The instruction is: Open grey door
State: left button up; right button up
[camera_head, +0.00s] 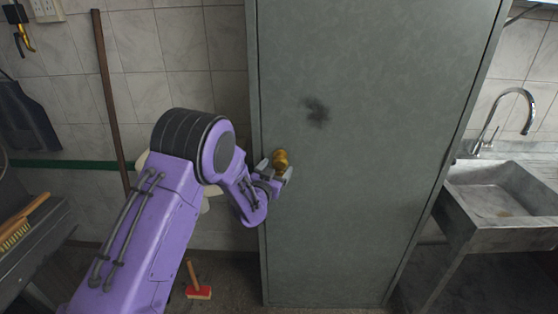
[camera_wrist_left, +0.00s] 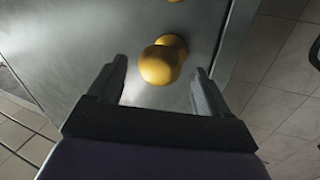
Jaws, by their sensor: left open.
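The grey door (camera_head: 370,150) stands tall in the middle of the head view and looks closed in its frame. A round brass knob (camera_head: 281,158) sits near its left edge. My left gripper (camera_head: 277,172) is at the knob. In the left wrist view the knob (camera_wrist_left: 160,64) lies ahead of and between the two open fingers (camera_wrist_left: 158,85), with space visible on both sides. A second, partly cut-off yellow shape shows at the top edge there. My right gripper is not in view.
A stone sink (camera_head: 500,195) with a curved tap (camera_head: 515,95) stands right of the door. A wooden pole (camera_head: 108,95) leans on the tiled wall at left. A red-headed brush (camera_head: 198,290) is on the floor. A wooden brush (camera_head: 22,222) lies at far left.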

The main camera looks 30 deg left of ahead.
aim_at(278, 166)
pick_arm(q)
jog(key=x, duration=0.3)
jog(key=shift+w+p, duration=0.15)
jog(key=shift+p, duration=0.15)
jog(key=c, duration=1.5)
grip_shut()
